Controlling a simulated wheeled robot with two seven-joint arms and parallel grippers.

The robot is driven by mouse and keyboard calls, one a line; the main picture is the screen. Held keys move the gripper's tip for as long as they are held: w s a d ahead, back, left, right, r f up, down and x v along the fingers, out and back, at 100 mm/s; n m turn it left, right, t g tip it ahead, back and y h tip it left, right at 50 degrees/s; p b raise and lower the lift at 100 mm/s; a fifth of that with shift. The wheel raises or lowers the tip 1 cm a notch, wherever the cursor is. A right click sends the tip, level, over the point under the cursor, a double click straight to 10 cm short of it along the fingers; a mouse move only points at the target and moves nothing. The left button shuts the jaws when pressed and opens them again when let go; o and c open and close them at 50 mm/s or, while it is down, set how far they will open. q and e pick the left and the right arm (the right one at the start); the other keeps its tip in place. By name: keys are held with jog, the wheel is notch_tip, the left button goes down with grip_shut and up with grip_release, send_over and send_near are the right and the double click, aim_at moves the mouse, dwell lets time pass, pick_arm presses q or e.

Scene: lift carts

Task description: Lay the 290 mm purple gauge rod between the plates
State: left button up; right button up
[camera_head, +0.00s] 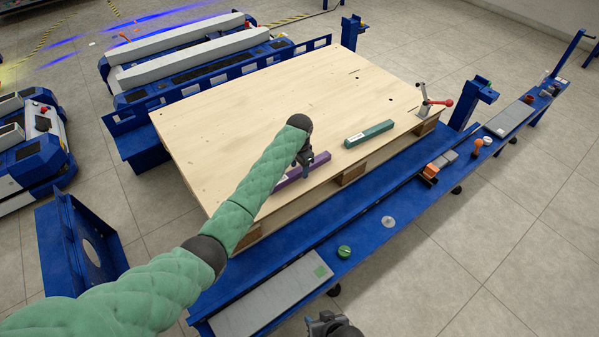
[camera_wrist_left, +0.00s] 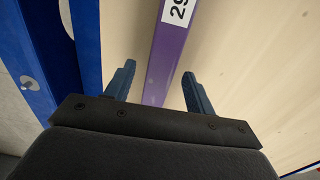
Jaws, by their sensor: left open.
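The purple gauge rod (camera_head: 319,160) lies on the wooden board (camera_head: 240,110), near its front edge. It carries a white label, partly readable as "29" in the left wrist view (camera_wrist_left: 167,60). My left gripper (camera_head: 306,172) is over the rod and hides part of it. In the left wrist view its open fingers (camera_wrist_left: 158,85) stand either side of the rod, with gaps on both sides. Two grey plates lie on the blue rail, one near (camera_head: 270,300) and one far (camera_head: 509,119). My right gripper (camera_head: 333,326) is partly visible at the bottom edge; its jaws are unclear.
A green bar (camera_head: 369,133) lies right of the rod on the board. A toggle clamp (camera_head: 428,103) with a red handle stands at the board's right corner. The blue rail (camera_head: 365,240) holds a green knob (camera_head: 344,251), a grey disc (camera_head: 388,221) and orange-and-grey blocks (camera_head: 437,165).

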pick_arm(q)
jog(key=shift+c, duration=0.2)
grip_shut()
